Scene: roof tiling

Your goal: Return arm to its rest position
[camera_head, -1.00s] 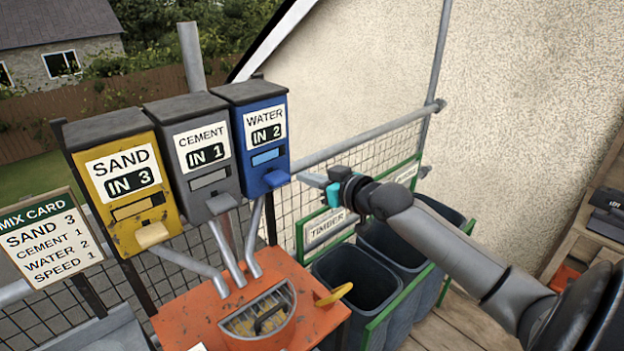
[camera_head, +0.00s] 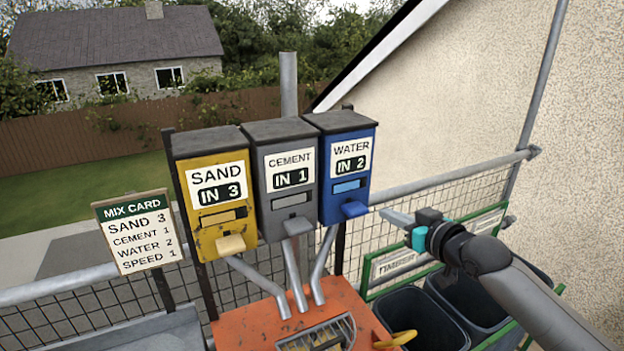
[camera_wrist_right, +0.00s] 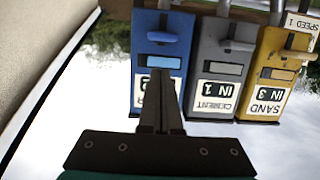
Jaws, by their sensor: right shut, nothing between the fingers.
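My right arm comes in from the lower right in the head view. Its gripper (camera_head: 398,217) is shut and empty, just right of the blue water dispenser's lever. In the right wrist view the shut fingers (camera_wrist_right: 158,85) point toward the blue water dispenser (camera_wrist_right: 163,45), which appears upside down. The head view also shows the blue water dispenser (camera_head: 346,170), marked IN 2. My left gripper is not in view.
A grey cement dispenser (camera_head: 291,221) and a yellow sand dispenser (camera_head: 237,240) stand left of the water one, above an orange mixer (camera_head: 257,325). A mix card (camera_head: 138,232) stands at left. Dark bins (camera_head: 425,318) and a mesh rail (camera_head: 450,180) are near my right arm.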

